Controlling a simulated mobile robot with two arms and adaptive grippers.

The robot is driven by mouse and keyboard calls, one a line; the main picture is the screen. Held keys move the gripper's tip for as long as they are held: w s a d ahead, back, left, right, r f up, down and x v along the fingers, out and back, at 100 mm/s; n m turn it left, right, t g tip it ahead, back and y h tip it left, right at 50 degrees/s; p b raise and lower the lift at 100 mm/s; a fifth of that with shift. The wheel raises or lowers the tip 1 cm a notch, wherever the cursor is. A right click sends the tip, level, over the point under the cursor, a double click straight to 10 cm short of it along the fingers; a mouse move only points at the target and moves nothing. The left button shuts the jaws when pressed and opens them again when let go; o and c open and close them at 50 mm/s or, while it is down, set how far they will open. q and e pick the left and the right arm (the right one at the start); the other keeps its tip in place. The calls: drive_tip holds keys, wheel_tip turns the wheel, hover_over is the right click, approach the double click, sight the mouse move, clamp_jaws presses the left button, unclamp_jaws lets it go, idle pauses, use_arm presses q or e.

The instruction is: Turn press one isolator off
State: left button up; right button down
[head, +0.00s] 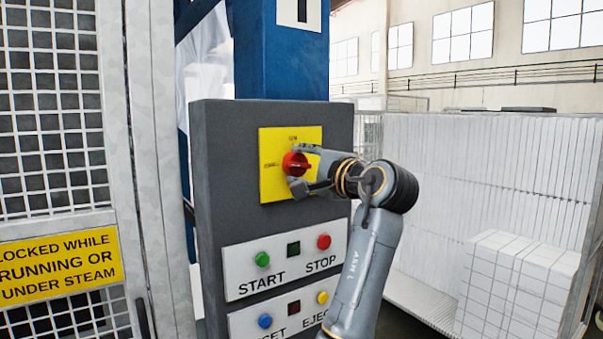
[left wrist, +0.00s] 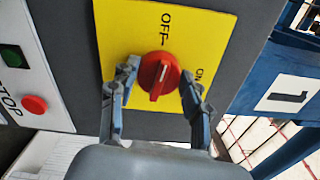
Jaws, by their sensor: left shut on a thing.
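The press one isolator is a red rotary knob (head: 294,163) on a yellow plate (head: 275,190) on the grey control box. My left gripper (head: 302,168) is at the knob, one finger above it and one below. There the yellow plate (left wrist: 115,25) shows OFF at the top and ON at the right. The knob's raised ridge runs roughly in line with the OFF mark. My right gripper is not in view.
Below the isolator are a green START button (head: 262,259), a red STOP button (head: 323,241), a blue button (head: 265,321) and a yellow eject button (head: 322,297). A mesh guard door (head: 55,130) stands at left. A white stack (head: 515,285) stands at right.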

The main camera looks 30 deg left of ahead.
use_arm(q)
drive_tip(key=shift+n+b, duration=0.35)
drive_tip(key=shift+n, duration=0.65)
drive_tip(key=o, duration=1.2)
drive_tip(key=shift+c, duration=0.2)
drive_tip(key=shift+d, duration=0.1)
drive_tip(key=v, duration=1.2)
drive_tip(key=shift+f, duration=0.1)
